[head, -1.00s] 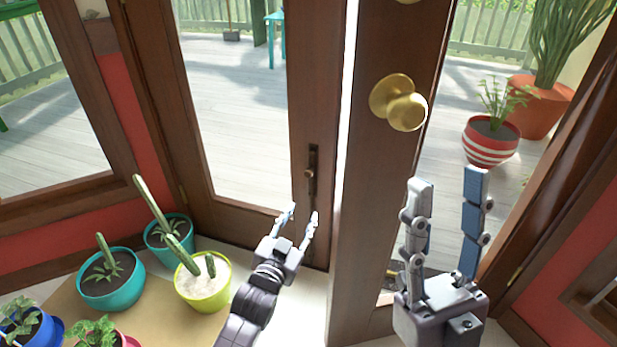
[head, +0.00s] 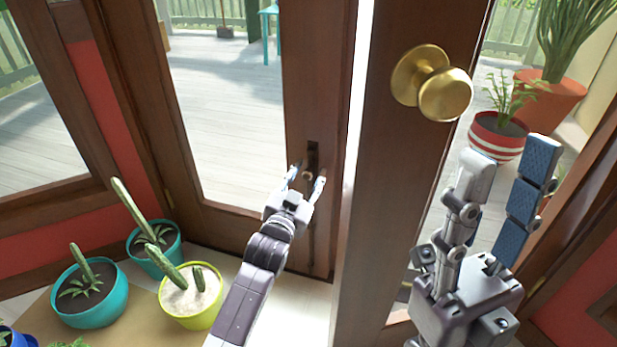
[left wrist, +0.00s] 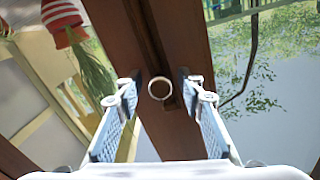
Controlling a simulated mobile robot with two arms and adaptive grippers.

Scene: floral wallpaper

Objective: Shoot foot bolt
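The foot bolt (head: 307,174) is a small knob in a dark slotted plate low on the left door leaf (head: 318,80). In the left wrist view the bolt knob (left wrist: 159,89) shows as a pale ring between the fingers. My left gripper (head: 306,178) is open, with its fingertips on either side of the knob. In the left wrist view both pads of the gripper (left wrist: 158,95) stand apart from the knob. My right gripper (head: 510,150) is open and empty, in front of the right door leaf (head: 385,190), below the brass doorknob (head: 445,93).
Potted cacti in a yellow-green pot (head: 190,312) and a teal pot (head: 90,300) stand at the lower left, near my left arm. The right leaf is ajar, with a bright gap beside the left leaf. A striped pot (head: 493,139) stands outside on the deck.

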